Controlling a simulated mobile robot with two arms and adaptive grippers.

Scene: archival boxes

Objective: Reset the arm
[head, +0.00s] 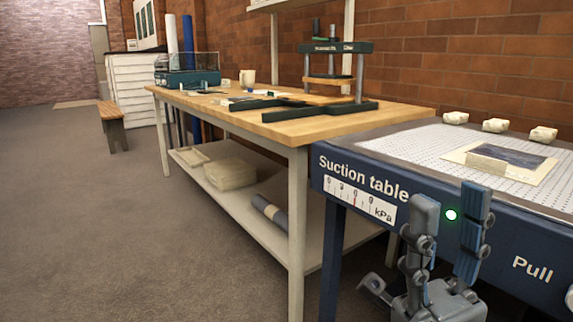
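My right gripper (449,205) stands at the lower right of the head view, with its two fingers pointing up. The fingers are apart, and the gap between them is empty. It is in front of the dark blue front panel of the suction table (335,166). A round green light (451,215) on the panel shows between the fingers. I cannot tell how far the fingers are from the panel. My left gripper is not in view.
On the suction table lies a flat piece (534,173) with a dark top, near several small pale blocks (495,125). A bench (113,112) stands farther back. The left floor is clear.

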